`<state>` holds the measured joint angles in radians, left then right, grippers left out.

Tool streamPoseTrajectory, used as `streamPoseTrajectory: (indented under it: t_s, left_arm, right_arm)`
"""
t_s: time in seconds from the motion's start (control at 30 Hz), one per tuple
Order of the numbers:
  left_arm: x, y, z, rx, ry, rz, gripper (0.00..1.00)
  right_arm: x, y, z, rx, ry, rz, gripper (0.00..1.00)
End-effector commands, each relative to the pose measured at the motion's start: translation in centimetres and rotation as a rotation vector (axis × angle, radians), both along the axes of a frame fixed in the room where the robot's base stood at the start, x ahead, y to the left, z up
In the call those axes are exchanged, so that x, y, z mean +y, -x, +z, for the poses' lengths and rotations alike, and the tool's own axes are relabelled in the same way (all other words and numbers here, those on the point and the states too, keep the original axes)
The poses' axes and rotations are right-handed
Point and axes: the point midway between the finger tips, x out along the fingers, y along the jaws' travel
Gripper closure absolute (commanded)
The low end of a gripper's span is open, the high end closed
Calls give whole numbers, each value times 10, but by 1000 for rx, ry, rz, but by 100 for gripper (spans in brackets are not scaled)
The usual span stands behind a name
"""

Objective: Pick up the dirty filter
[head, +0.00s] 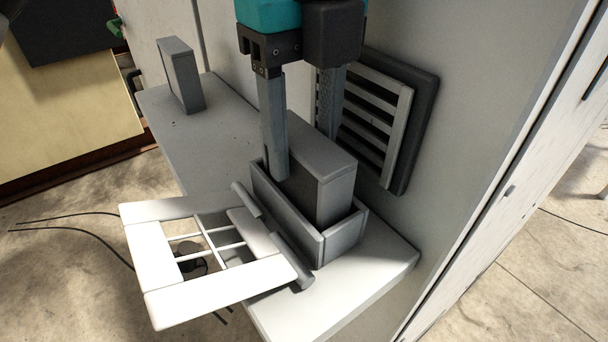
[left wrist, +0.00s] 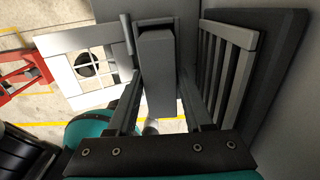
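A grey block-shaped filter (head: 335,188) stands upright in an open-topped grey holder (head: 345,238) on a light grey shelf. I take it as the dirty filter, though no dirt shows clearly. My left gripper (head: 305,152) points down over it, open, one finger on each side of the filter. The left wrist view shows the filter (left wrist: 157,75) between the fingers, with gaps on both sides. One fingertip is partly hidden behind the filter in the head view. A second, similar grey block (head: 182,75) stands at the shelf's far end. My right gripper is not in view.
A white barred cover (head: 158,262) hangs open beside the holder, out past the shelf's edge. A dark-framed slatted vent (head: 420,120) is on the wall close to my gripper. The shelf (head: 205,140) is bare between the holder and the far block.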

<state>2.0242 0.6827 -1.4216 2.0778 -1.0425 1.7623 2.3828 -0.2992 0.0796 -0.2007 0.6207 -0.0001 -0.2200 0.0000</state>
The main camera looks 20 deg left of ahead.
Motion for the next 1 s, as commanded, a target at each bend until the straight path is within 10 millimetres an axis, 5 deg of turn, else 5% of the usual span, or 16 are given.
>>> streamPoseTrajectory:
  t_s: [0.43, 1.0]
  left_arm:
    - [0, 0, 0, 0, 0, 0, 100]
    - [-1, -1, 14, -3, 1, 1, 100]
  right_arm:
    - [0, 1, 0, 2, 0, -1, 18]
    - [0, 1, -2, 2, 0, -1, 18]
